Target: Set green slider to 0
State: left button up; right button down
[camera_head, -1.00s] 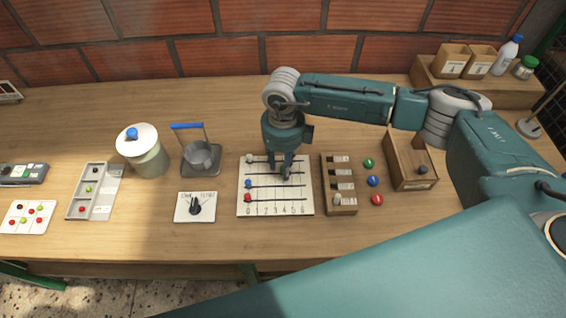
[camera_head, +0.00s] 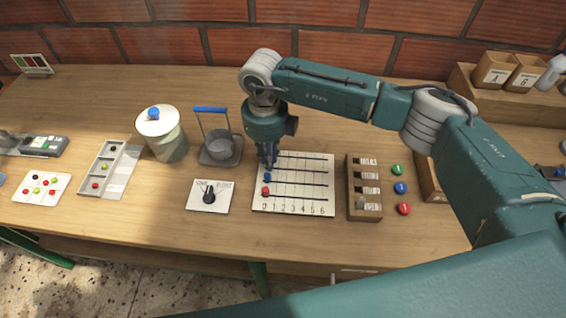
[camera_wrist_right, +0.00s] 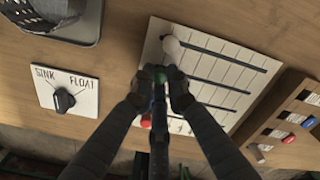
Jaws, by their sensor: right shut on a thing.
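The slider board (camera_head: 310,190) is a white panel with several dark horizontal slots and a scale from 0 to 6 along its front edge. My right gripper (camera_head: 267,162) reaches down at the board's left end, above the 0 column. In the wrist view the gripper (camera_wrist_right: 160,82) is shut on the green slider (camera_wrist_right: 160,76), partly hidden between the fingertips. The white slider (camera_wrist_right: 172,46) is just beyond the fingers, at the same end. The blue slider (camera_head: 267,177) and red slider (camera_head: 265,190) also stand at 0. My left gripper is not seen.
A SINK/FLOAT dial panel (camera_head: 222,196) lies left of the board. A wooden switch block (camera_head: 364,200) and coloured buttons (camera_head: 400,188) stand at the right.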

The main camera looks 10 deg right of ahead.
jog(key=shift+w+a+r, duration=0.1)
jog(key=shift+r, duration=0.05)
jog(key=c, duration=1.7)
grip_release()
jog(key=shift+a, duration=0.15)
jog(key=shift+r, duration=3.95)
